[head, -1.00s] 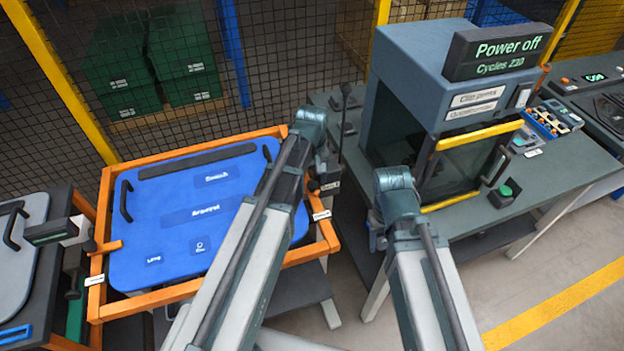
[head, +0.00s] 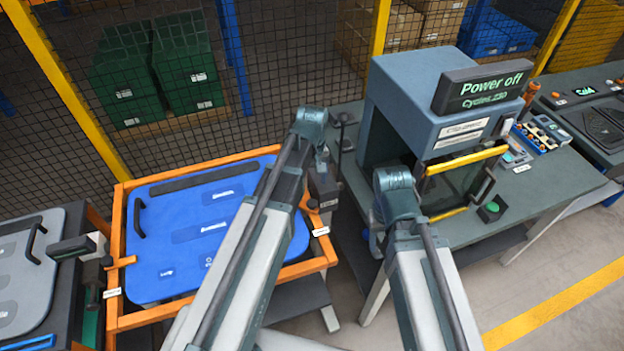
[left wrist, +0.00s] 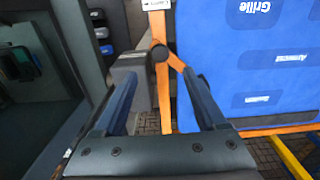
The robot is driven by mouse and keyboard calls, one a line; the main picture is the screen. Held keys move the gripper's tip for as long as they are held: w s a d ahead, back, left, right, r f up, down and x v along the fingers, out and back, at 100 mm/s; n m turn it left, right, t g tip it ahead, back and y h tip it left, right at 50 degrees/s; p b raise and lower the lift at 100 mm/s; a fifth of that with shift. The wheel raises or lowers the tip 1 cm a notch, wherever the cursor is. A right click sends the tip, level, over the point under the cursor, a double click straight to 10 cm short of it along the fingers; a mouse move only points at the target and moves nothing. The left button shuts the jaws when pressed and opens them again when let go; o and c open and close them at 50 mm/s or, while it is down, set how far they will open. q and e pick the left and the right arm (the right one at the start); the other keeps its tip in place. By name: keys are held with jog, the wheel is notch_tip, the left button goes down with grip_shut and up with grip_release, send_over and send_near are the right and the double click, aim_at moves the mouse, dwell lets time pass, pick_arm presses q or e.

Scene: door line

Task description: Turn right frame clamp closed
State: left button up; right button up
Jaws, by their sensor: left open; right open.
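The right frame clamp is an orange lever with a black knob (head: 313,204) on the right rail of the orange frame (head: 318,265). In the left wrist view its knob (left wrist: 160,53) lies beyond the fingertips, roughly between them, and its orange lever (left wrist: 176,63) slants toward the blue panel (left wrist: 270,60). My left gripper (left wrist: 161,78) is open and empty, apart from the clamp. In the head view the left gripper (head: 322,182) hangs above the frame's right side, partly hidden by my arm. My right gripper (head: 376,232) is mostly hidden behind its arm, near the press table.
A left clamp (head: 122,262) sits on the frame's left rail. A press (head: 420,95) reading "Power off" stands on a table (head: 550,180) at right. A grey panel station (head: 30,265) is at far left. Mesh fencing runs behind. Open floor lies at lower right.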

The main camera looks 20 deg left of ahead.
pick_arm(q)
notch_tip(320, 180, up, 5)
jog(key=p, duration=0.3)
jog(key=shift+f, duration=0.2)
pick_arm(e)
notch_tip(320, 180, up, 5)
jog(key=shift+f, duration=0.2)
pick_arm(q)
jog(key=shift+c, duration=0.3)
jog(key=shift+s+a+f, duration=0.1)
jog(key=shift+f, duration=0.2)
jog(key=shift+c, duration=1.3)
jog(key=a+f+m+t+b, duration=0.1)
jog(key=f+m+b, duration=0.1)
jog(key=a+f+m+t+b, duration=0.1)
jog(key=f+m+b, duration=0.1)
jog(key=b, duration=0.1)
jog(key=a+f+m+t+b, duration=0.1)
jog(key=f+m+b, duration=0.1)
jog(key=m, duration=0.1)
jog(key=shift+s+a+f+h, duration=0.15)
jog(key=shift+s+a+h, duration=0.15)
jog(key=shift+a, duration=0.1)
grip_shut()
jog(key=shift+w+a+f+m+t+b, duration=0.2)
jog(key=shift+a+m+t+b, duration=0.3)
jog(key=shift+m, duration=0.6)
pick_arm(e)
notch_tip(320, 180, down, 9)
jog(key=shift+r, duration=0.2)
